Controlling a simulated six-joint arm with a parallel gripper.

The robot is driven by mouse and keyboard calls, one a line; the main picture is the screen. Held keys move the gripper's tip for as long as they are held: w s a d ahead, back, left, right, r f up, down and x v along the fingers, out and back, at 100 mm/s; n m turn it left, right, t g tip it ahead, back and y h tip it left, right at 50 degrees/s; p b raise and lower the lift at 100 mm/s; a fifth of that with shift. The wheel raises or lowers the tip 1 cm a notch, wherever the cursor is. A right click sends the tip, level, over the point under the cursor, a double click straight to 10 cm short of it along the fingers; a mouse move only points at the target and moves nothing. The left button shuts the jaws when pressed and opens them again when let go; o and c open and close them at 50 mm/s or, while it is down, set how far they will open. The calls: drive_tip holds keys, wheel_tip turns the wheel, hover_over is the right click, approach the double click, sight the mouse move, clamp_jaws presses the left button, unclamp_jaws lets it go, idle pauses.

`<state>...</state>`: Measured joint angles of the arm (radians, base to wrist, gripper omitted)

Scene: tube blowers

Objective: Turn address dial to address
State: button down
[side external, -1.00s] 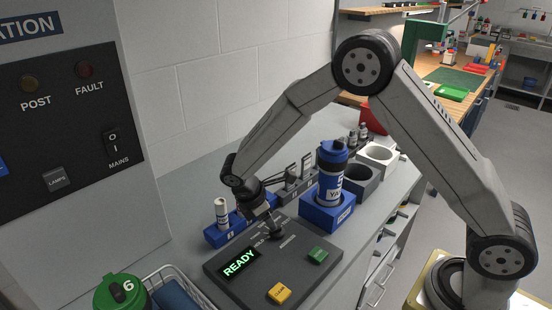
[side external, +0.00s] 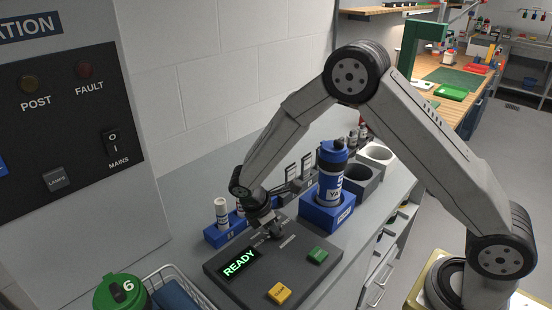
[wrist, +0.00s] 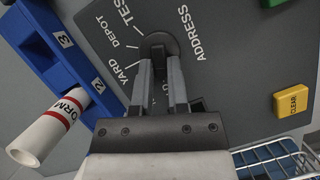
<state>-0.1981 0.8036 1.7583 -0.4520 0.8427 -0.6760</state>
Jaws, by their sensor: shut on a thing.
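The address dial (wrist: 158,42) is a dark round knob on the grey console panel (wrist: 230,75). Labels TEST, DEPOT and YARD fan out on its left, and ADDRESS (wrist: 193,33) is printed on its right. My gripper (wrist: 160,64) is shut on the dial's raised grip, which is partly hidden between the fingers. I cannot tell which label the dial's pointer faces. In the side external view my gripper (side external: 272,230) reaches down onto the console, mostly hiding the dial. The console's display (side external: 240,263) reads READY in green.
A yellow CLEAR button (wrist: 293,100) and a green button (side external: 317,256) sit on the console. A blue rack (side external: 232,228) with white tubes stands behind it. A blue YARD canister (side external: 331,180) stands in a blue holder. A wire basket (side external: 165,283) lies at front left.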

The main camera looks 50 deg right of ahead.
drive_tip(key=shift+m, duration=0.4)
drive_tip(key=m, duration=0.1)
drive_tip(key=m+g, duration=0.1)
drive_tip(key=shift+w+d+m+y, duration=0.15)
drive_tip(key=shift+w+m+y, duration=0.05)
drive_tip(key=shift+m+y, duration=0.1)
drive_tip(key=shift+w+d+m+g+y, duration=0.1)
drive_tip(key=shift+m+g+y, duration=0.2)
drive_tip(key=shift+m, duration=0.6)
drive_tip(key=shift+w+d+m+g+y, duration=0.1)
drive_tip(key=shift+m+g+y, duration=0.15)
drive_tip(key=shift+m, duration=0.65)
drive_tip(key=c, duration=0.6)
unclamp_jaws()
drive_tip(key=shift+a+r, duration=0.1)
drive_tip(key=shift+v, duration=3.85)
drive_tip(key=shift+s, duration=0.1)
